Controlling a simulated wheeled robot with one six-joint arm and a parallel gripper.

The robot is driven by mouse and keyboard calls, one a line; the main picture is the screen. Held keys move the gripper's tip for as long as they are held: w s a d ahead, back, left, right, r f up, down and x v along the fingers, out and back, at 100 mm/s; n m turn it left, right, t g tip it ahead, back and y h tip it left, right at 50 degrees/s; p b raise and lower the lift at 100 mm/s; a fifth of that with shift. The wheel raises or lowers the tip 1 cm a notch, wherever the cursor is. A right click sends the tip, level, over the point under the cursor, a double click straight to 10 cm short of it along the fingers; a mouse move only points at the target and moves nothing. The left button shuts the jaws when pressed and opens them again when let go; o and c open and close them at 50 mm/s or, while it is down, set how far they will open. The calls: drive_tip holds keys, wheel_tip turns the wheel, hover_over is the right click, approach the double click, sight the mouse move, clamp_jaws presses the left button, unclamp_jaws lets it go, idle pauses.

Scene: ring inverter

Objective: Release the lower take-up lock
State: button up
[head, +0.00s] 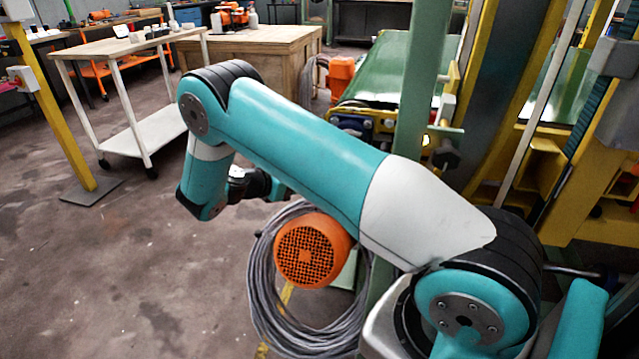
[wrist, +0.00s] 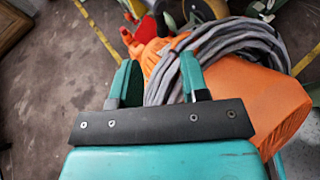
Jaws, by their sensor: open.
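My gripper (wrist: 155,62) is open in the wrist view. Its two teal fingers stand apart with nothing between them that I can see held. Beyond the fingers are an orange body (wrist: 265,105) and a coil of grey cable (wrist: 220,45). A small red part (wrist: 126,36) shows past the left finger; I cannot tell what it is. I cannot make out the lower take-up lock for sure in either view. In the head view my arm's far end hangs at left centre, and the gripper is mostly hidden behind the arm.
In the head view, an orange motor with a round grille (head: 313,250) and a grey cable coil (head: 268,310) sit below my arm. A green post (head: 420,80) and yellow machine frame (head: 590,190) stand right. A white-shelved cart (head: 150,128) stands left. Open floor lies front left.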

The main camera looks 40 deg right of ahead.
drive_tip(key=b+x, duration=0.1)
drive_tip(key=x, duration=0.8)
drive_tip(key=shift+d+f, duration=0.15)
drive_tip(key=shift+d, duration=0.1)
